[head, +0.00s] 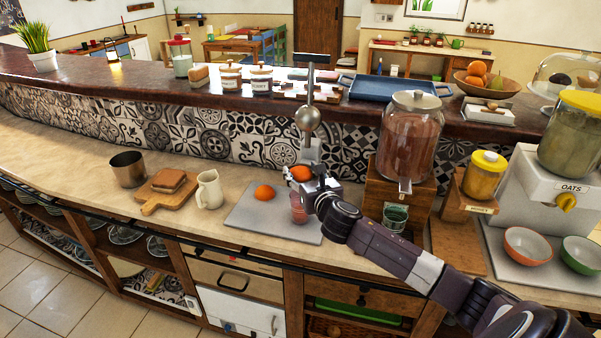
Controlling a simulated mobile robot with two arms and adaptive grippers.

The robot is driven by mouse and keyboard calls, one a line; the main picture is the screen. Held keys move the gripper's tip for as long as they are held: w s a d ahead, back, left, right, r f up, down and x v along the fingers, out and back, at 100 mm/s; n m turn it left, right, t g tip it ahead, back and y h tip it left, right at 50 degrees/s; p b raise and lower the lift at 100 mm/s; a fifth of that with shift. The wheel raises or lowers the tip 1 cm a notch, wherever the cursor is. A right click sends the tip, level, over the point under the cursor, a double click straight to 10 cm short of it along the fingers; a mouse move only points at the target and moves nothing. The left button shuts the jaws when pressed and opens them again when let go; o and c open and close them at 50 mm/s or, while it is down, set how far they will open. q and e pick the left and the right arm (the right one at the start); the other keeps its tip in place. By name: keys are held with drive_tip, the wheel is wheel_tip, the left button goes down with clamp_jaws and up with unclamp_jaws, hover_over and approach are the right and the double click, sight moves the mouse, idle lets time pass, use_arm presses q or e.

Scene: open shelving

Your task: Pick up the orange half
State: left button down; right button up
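One orange half (265,191) lies on a grey board (247,214) on the counter, cut face not visible. A second orange piece (299,172) is right at the fingertips of my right gripper (308,184), in front of a metal press (308,120). I cannot tell whether the fingers hold that piece or it rests on the press. My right arm comes in from the lower right and hides part of the board and press. A glass with pinkish contents (298,209) stands below the gripper. My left gripper is out of view.
Left of the board stand a cream jug (209,190), a cutting board with bread (157,203) and a metal pot (128,169). On the right are a large jar dispenser (408,140), a yellow-lidded jar (484,175) and bowls (527,245). The counter's far left is clear.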

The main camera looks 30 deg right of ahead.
drive_tip(key=c, duration=0.7)
drive_tip(key=shift+r, duration=0.1)
